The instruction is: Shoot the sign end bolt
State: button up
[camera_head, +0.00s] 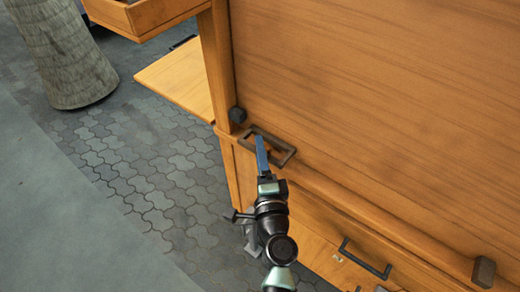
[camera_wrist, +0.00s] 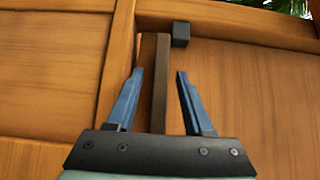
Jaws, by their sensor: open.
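A brown rectangular loop (camera_head: 284,157) sits at the lower left corner of the large wooden panel (camera_head: 380,90). It looks like the bolt's handle, but I cannot tell for sure. My gripper (camera_head: 260,140) is open with its blue fingers at this loop. In the wrist view, my gripper (camera_wrist: 159,71) has one finger on each side of an upright brown bar (camera_wrist: 161,55). Gaps show between the bar and both fingers. A small dark block (camera_wrist: 181,34) is just beyond the bar's far end; a dark block (camera_head: 237,115) also shows by the post in the head view.
A second dark block (camera_head: 484,271) is at the lower right of the panel. Below is a wooden drawer front with a dark handle (camera_head: 365,260). A wooden shelf (camera_head: 180,82) juts out at left. A tree trunk (camera_head: 62,50) stands on paving with open floor at left.

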jog(key=shift+w, duration=0.2)
jog(key=shift+c, duration=0.2)
grip_shut()
dwell(1.1)
